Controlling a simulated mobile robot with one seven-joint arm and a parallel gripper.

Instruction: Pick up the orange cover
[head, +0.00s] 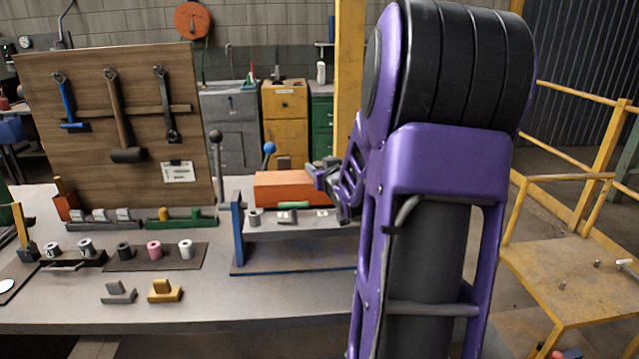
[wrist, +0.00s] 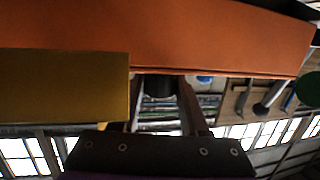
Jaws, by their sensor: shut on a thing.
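The orange cover (head: 283,190) is a long box shape with a small brown block on top. In the head view it is at or just above a grey stand (head: 300,230) with a blue upright; I cannot tell whether they touch. My gripper (head: 318,172) is at the cover's right end, shut on it, with the grip partly hidden by my purple arm. In the wrist view the cover (wrist: 200,38) fills the top of the picture, close to the camera. The fingertips are not clear there.
A wooden tool board (head: 135,190) is at left. Several small cylinders and blocks lie on the grey table (head: 210,305). A yellow railed platform (head: 570,270) stands at right.

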